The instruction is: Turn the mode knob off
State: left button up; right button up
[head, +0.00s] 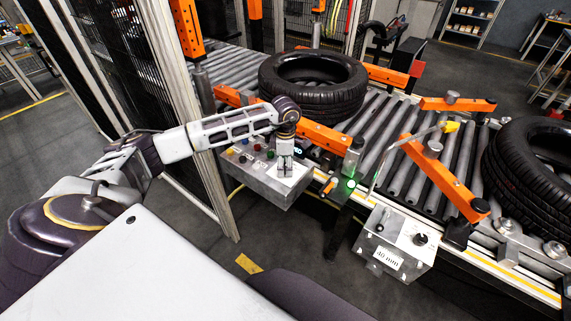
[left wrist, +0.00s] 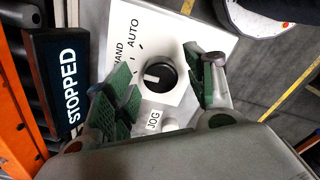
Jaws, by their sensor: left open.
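In the left wrist view, the mode knob (left wrist: 160,76) is black and round with a white pointer mark on its left side, turned a little downward. It sits on a white plate (left wrist: 190,28) lettered HAND and AUTO; any further mode label is hidden or unreadable. My left gripper (left wrist: 167,66) is open, with a green-padded finger on each side of the knob; I cannot tell whether either touches it. In the head view, my left gripper (head: 285,168) points down at the grey control box (head: 258,187) and hides the knob. My right gripper is not in view.
A display (left wrist: 68,85) reading STOPPED stands beside the plate, near a JOG label (left wrist: 153,121). Tyres (head: 315,82) (head: 528,165) lie on the roller conveyor (head: 225,66) behind orange guide arms. A second box (head: 395,243) with a 40 mm label hangs at right.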

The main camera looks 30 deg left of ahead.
pick_arm(q)
jog(key=shift+f, duration=0.1)
jog(key=shift+c, duration=0.4)
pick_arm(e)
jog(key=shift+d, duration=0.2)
pick_arm(q)
jog(key=c, duration=1)
jog(key=shift+o, duration=0.2)
jog(key=shift+n, duration=0.4)
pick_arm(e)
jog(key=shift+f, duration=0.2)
pick_arm(q)
jog(key=n+b, duration=0.1)
jog(key=n, duration=0.2)
jog(key=shift+b, duration=0.35)
jog(key=n+b, duration=0.1)
jog(key=n, duration=0.3)
jog(key=shift+n, duration=0.6)
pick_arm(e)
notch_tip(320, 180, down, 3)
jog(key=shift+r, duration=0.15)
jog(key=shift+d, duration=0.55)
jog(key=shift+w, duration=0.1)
